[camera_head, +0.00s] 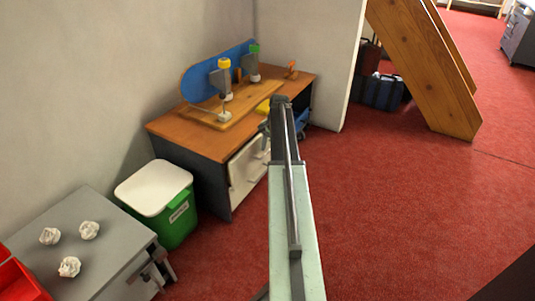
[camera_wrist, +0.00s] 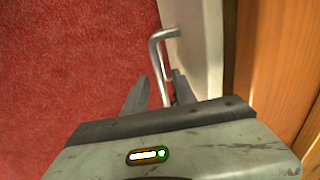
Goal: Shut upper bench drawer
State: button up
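The bench (camera_head: 185,140) has a wooden top, dark sides and a pale drawer front (camera_head: 248,168), partly hidden behind my arm in the head view. In the wrist view the pale drawer front (camera_wrist: 200,45) runs beside the wooden bench top (camera_wrist: 275,50). A bent metal handle (camera_wrist: 163,34) stands out from that front. My gripper (camera_wrist: 161,77) is open, with its two fingers on either side of the handle's bar. I cannot tell whether a finger touches it. How far the upper drawer stands out is not clear, as my arm hides it in the head view.
A grey cabinet (camera_head: 100,262) with crumpled paper balls is at the lower left. Red carpet (camera_head: 400,200) is clear at the right.

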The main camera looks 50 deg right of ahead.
jog(key=shift+r, duration=0.1)
grip_shut()
dwell(1.2)
